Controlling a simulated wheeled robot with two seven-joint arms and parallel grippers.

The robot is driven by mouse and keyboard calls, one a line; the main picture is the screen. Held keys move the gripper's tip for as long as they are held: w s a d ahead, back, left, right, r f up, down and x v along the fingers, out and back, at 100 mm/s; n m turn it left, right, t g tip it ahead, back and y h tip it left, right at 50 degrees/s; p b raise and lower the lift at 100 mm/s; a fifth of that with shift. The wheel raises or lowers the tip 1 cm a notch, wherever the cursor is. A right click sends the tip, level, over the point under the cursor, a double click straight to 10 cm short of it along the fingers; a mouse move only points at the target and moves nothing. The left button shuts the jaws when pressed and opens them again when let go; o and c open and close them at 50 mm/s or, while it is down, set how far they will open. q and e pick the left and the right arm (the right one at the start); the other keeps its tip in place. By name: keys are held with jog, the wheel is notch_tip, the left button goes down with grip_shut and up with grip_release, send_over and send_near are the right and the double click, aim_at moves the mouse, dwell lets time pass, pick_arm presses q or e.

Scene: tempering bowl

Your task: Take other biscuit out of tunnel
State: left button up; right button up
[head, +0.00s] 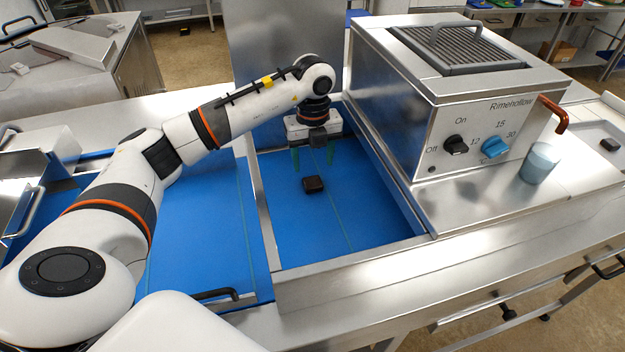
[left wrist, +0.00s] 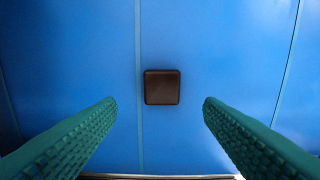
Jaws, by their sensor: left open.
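A dark brown square biscuit (head: 313,184) lies flat on the blue belt (head: 300,232) between the metal side walls. In the left wrist view the biscuit (left wrist: 162,87) lies ahead of and between the two green fingers, touching neither. My left gripper (head: 313,165) is open and empty above the belt, just behind the biscuit in the head view. A second small dark biscuit (head: 610,145) lies in a metal tray at the far right. The tunnel (head: 400,110) is the steel box labelled Rimehollow; its inside is hidden. My right gripper is in neither view.
The tunnel's front has a black On/Off knob (head: 455,145) and a blue dial (head: 495,147). A blue-grey cup (head: 540,163) stands on the steel top near a red-brown handle (head: 554,114). A metal divider (head: 263,215) runs left of the belt.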

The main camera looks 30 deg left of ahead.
aim_at(312, 181)
pick_arm(q)
notch_tip(312, 181, down, 5)
jog(key=p, duration=0.3)
jog(key=shift+s, duration=0.15)
jog(key=shift+f, duration=0.4)
jog(key=shift+c, duration=0.2)
jog(key=c, duration=1)
